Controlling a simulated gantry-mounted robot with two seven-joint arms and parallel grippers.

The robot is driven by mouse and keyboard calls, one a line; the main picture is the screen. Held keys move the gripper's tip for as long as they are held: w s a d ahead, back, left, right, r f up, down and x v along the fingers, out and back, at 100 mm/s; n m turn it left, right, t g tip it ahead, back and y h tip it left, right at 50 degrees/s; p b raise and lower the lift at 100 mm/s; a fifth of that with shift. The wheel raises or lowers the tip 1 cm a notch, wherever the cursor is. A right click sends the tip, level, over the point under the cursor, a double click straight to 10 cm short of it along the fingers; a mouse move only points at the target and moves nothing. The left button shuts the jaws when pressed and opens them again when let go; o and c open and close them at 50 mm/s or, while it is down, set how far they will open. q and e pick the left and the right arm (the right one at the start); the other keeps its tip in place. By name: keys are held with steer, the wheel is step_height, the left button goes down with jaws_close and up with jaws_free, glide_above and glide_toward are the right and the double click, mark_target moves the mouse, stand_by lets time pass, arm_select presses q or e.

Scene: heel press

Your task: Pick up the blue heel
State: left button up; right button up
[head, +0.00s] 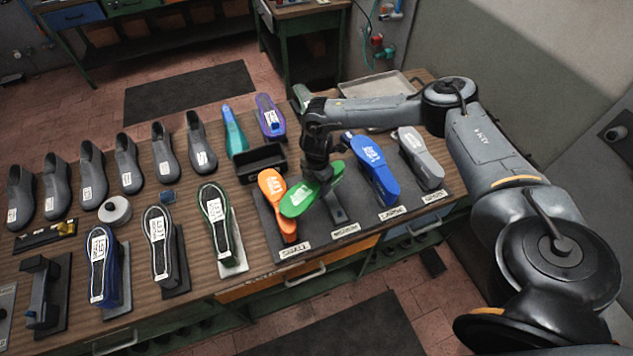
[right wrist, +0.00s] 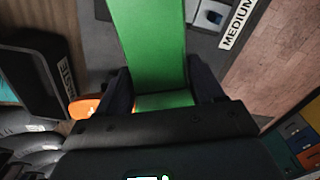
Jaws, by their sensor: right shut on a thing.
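A larger blue sole-shaped piece (head: 375,170) with white lettering stands on a rack at the right. My right gripper (head: 320,176) is shut on a green sole-shaped piece (head: 298,199), above the rack's MEDIUM place and apart from both blue things. In the right wrist view the green piece (right wrist: 153,45) passes between the two fingers. My left gripper is not in view.
An orange piece (head: 274,196) and a grey piece (head: 420,160) stand on the rack (head: 262,222) either side. A black bin (head: 247,168), marked WASTE in the wrist view, is left of my gripper. Grey shoes (head: 90,170) and soled shoes on stands (head: 160,240) fill the table's left.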

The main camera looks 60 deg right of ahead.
steer(key=o, duration=1.5)
steer(key=shift+c, duration=0.2)
steer(key=shift+r, duration=0.1)
